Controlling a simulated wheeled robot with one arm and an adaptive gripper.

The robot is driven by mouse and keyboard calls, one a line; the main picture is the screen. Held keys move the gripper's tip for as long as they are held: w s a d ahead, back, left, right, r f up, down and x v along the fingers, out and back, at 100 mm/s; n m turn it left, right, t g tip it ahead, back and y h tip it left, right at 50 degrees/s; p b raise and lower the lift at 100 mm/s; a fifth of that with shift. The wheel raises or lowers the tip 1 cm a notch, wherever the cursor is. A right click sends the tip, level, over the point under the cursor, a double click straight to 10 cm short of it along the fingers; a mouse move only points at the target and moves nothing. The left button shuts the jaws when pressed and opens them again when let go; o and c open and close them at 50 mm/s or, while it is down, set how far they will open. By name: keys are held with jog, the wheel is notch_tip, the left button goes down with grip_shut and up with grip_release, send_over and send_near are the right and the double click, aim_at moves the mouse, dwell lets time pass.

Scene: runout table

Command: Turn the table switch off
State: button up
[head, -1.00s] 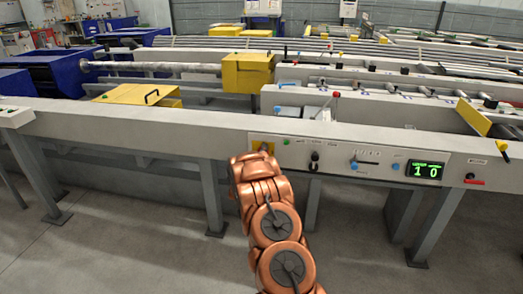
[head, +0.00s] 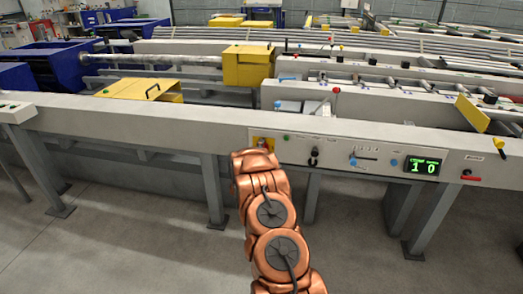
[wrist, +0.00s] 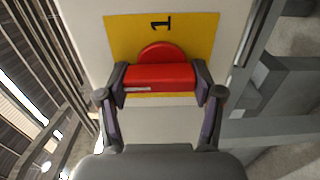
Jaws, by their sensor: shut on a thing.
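The table switch is a red rotary knob (wrist: 158,76) on a yellow plate (wrist: 200,28) marked "1", seen in the wrist view. My gripper (wrist: 160,84) has one finger at each end of the knob's red bar and is shut on it. The bar lies straight across the picture, with the red round base showing above it. In the head view the yellow plate (head: 262,134) sits at the left end of the control panel, and my copper-coloured arm hides most of the knob and all of my fingers.
The control panel (head: 335,155) carries a green button, a black knob, blue knobs and a green-lit display (head: 423,166) reading "1 0". A red handle (head: 470,178) is at the right. Table legs stand below, with open floor (head: 130,240) in front.

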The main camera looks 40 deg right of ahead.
jog(key=o, duration=1.1)
jog(key=shift+o, duration=0.2)
jog(key=shift+a, duration=0.1)
jog(key=v, duration=1.1)
jog(key=shift+s+a, duration=0.25)
jog(key=shift+a, duration=0.1)
